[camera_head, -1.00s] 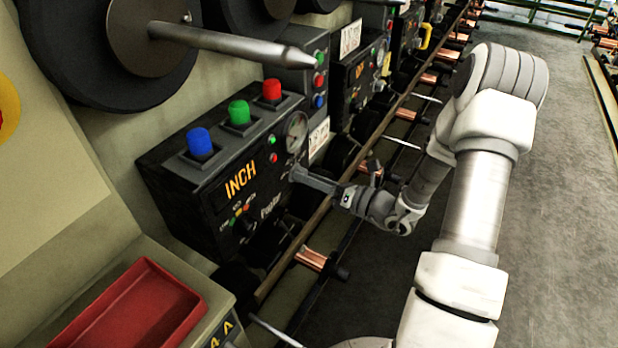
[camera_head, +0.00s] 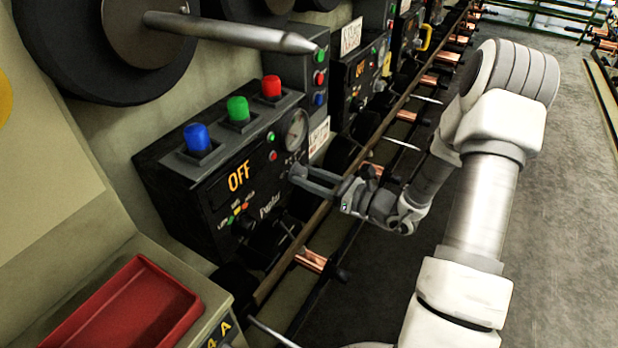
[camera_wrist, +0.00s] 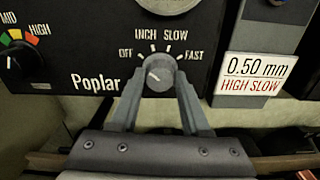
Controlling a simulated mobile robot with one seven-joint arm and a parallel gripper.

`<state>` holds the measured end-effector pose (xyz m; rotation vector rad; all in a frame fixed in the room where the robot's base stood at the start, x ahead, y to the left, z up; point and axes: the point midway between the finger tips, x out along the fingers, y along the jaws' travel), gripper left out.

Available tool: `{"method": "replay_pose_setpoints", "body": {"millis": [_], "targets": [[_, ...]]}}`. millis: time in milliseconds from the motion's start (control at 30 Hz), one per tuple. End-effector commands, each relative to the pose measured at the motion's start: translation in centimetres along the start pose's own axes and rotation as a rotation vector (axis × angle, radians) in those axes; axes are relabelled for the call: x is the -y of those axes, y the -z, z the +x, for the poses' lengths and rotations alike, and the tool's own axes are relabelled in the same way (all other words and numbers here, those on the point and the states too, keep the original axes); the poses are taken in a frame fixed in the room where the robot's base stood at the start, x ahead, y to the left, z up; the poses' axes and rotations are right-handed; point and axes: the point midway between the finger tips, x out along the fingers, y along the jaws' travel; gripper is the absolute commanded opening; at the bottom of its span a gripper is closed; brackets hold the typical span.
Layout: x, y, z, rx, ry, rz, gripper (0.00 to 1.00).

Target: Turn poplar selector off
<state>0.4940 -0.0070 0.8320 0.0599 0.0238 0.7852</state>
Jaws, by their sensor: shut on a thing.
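The Poplar control box (camera_head: 225,160) stands at the left in the head view, and its display (camera_head: 239,177) reads OFF. In the wrist view the Poplar panel (camera_wrist: 95,79) has a grey selector knob (camera_wrist: 159,72) with marks OFF, INCH, SLOW and FAST around it. The knob's white line points up and to the left, towards the OFF side. My gripper (camera_wrist: 160,85) is shut on the selector knob, one finger on each side. In the head view my gripper (camera_head: 297,174) reaches the panel's right part, and the knob is mostly hidden there.
Blue (camera_head: 198,138), green (camera_head: 238,108) and red (camera_head: 271,86) buttons top the box. A LOW/MID/HIGH knob (camera_wrist: 22,62) sits left of the selector. A label (camera_wrist: 255,74) reads 0.50 mm HIGH SLOW. A red tray (camera_head: 190,318) lies at lower left. A rail (camera_head: 290,255) runs below the panel.

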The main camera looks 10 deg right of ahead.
Motion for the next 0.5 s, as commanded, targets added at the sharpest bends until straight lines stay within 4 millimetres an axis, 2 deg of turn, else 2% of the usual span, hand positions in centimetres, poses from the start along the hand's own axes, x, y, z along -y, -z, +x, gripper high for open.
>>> {"method": "replay_pose_setpoints", "body": {"millis": [433, 467, 500], "targets": [[-0.03, 0.12, -0.06, -0.004, 0.000, -0.012, 0.00], [-0.03, 0.12, -0.06, -0.004, 0.000, -0.012, 0.52], [-0.03, 0.11, -0.06, -0.004, 0.000, -0.012, 0.59]]}}
